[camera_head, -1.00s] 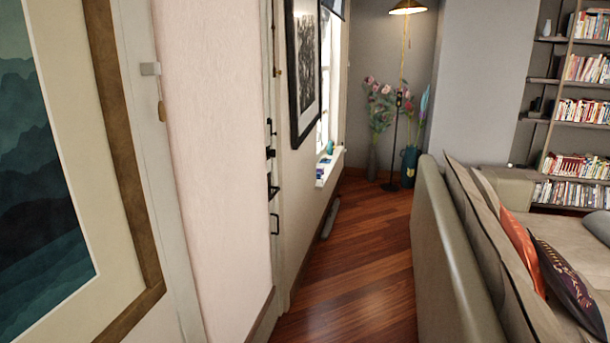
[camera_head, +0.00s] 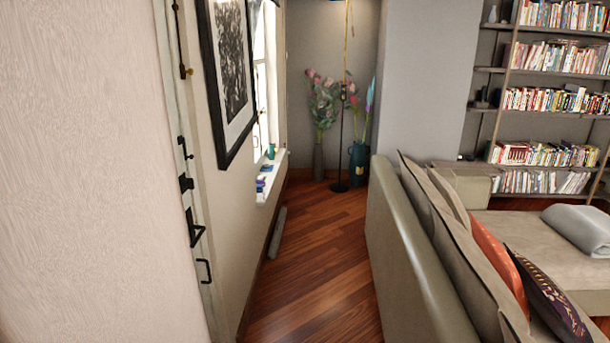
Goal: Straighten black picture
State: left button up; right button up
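The black-framed picture (camera_head: 231,75) hangs on the left wall, between the door hardware and the window. It has a pale mat around a dark, mottled print. I see it at a steep angle, and its top edge is cut off by the frame. Its lower edge slopes in this view, and I cannot tell how much of that is tilt and how much is perspective. Neither of my grippers is in view.
A wooden floor aisle (camera_head: 312,270) runs between the left wall and the sofa (camera_head: 412,255). A windowsill (camera_head: 271,180) with small items juts out past the picture. A floor lamp (camera_head: 343,150) and flower vases (camera_head: 357,165) stand at the far end. Bookshelves (camera_head: 545,100) are at right.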

aim_at(226, 32)
jog(key=i, duration=1.65)
jog(key=i+l+u, duration=0.1)
jog(key=i+u, duration=0.25)
jog(key=i+l+u, duration=0.2)
jog(key=i+u, duration=0.15)
jog(key=i+l+u, duration=0.35)
jog(key=j, duration=0.1)
